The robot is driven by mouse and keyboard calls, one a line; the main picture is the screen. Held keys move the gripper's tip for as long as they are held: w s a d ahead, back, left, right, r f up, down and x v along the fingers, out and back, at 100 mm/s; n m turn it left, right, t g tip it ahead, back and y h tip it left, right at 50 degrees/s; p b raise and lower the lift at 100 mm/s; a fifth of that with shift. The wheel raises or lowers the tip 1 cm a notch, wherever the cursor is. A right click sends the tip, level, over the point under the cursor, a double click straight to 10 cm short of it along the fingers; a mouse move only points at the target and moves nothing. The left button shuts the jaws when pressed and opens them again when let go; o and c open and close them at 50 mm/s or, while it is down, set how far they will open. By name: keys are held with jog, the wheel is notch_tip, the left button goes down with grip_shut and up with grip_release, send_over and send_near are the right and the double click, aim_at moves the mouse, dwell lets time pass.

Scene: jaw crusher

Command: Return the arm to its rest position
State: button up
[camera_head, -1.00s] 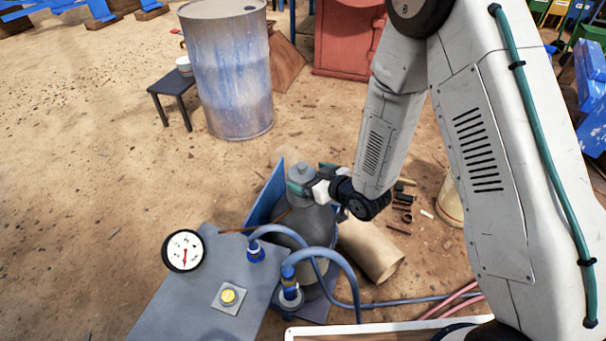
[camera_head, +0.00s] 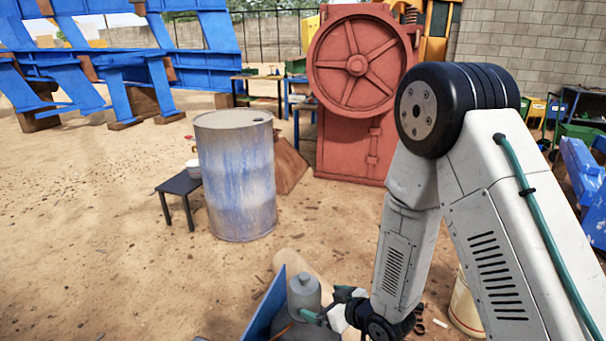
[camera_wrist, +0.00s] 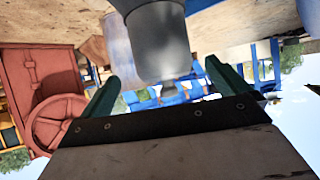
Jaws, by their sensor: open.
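My gripper (camera_head: 318,312) is at the bottom of the head view, beside a grey rounded thing with a narrower capped top (camera_head: 304,292). In the wrist view, my gripper (camera_wrist: 162,75) has its two dark green fingers spread apart. The grey thing (camera_wrist: 158,40) shows there between and beyond the fingers, upside down in the tilted picture. Nothing is clearly held; whether a finger touches the grey thing I cannot tell. My arm reaches down from the right with its elbow high.
A blue panel (camera_head: 264,312) stands just left of the grey thing. A worn metal drum (camera_head: 235,180) and a small dark table (camera_head: 180,184) stand behind. A red machine with a spoked wheel (camera_head: 357,64) is farther back. A pale bucket (camera_head: 466,305) is right of my forearm. Sandy ground at left is open.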

jog(key=s+d+f+g+h, duration=0.3)
jog(key=d+f, duration=0.1)
jog(key=s+d+r+m+g+h, duration=0.35)
jog(key=s+d+r+h, duration=0.2)
jog(key=d+r, duration=0.3)
jog(key=s+d+r+m, duration=0.2)
jog(key=s+d+r, duration=0.1)
jog(key=s+r, duration=0.7)
jog(key=s+d+r+m+g, duration=0.1)
jog(key=s+d+r, duration=0.3)
jog(key=s+r, duration=0.6)
jog(key=shift+r+m+y, duration=0.35)
jog(key=shift+r+m, duration=0.4)
jog(key=shift+r, duration=3.05)
jog(key=shift+s+g, duration=0.1)
jog(key=shift+g, duration=0.15)
